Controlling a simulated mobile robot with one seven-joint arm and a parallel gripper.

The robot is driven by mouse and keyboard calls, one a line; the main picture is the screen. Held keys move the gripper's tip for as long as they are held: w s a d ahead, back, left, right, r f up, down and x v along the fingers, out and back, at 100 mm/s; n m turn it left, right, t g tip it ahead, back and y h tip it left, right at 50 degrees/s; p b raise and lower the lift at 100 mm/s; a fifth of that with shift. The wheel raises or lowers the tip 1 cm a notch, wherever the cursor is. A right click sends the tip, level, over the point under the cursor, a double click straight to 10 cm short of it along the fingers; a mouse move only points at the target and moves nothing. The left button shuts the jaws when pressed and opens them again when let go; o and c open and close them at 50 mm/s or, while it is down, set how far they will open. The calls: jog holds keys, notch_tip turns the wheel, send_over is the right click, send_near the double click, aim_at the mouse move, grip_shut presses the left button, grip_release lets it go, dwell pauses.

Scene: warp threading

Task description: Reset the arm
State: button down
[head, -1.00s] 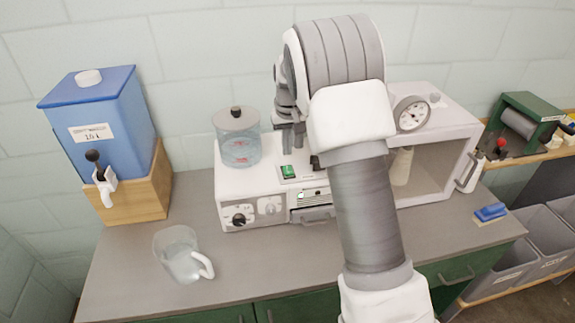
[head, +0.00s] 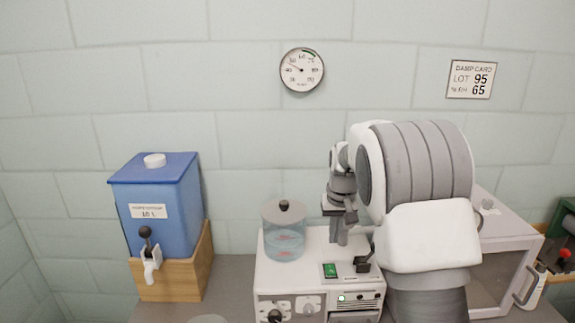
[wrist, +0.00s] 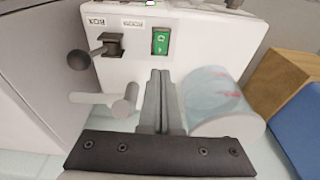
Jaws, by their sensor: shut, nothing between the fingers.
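My gripper (head: 339,242) points down over the top of the white machine (head: 268,282), between the clear jar and my own arm. In the wrist view its two grey fingers (wrist: 158,85) are together with nothing between them. They are just below a green rocker switch (wrist: 161,42) in that picture; whether they touch the machine I cannot tell. The switch also shows in the head view (head: 330,270). A lever with a black knob (wrist: 78,60) is beside it. My arm hides the machine's right part in the head view.
The clear jar (head: 284,240) with reddish bits inside stands on the machine, close to my gripper. A blue tank (head: 165,230) on a wooden stand is at left. A white chamber (head: 510,240) is at right. A gauge (head: 302,70) and card (head: 471,79) hang on the wall.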

jog(key=s+r+t, duration=0.2)
jog(key=s+r, duration=1.1)
jog(key=s, duration=0.3)
jog(key=s+f+t, duration=0.1)
jog(key=s, duration=1.7)
jog(key=shift+s+t, duration=0.3)
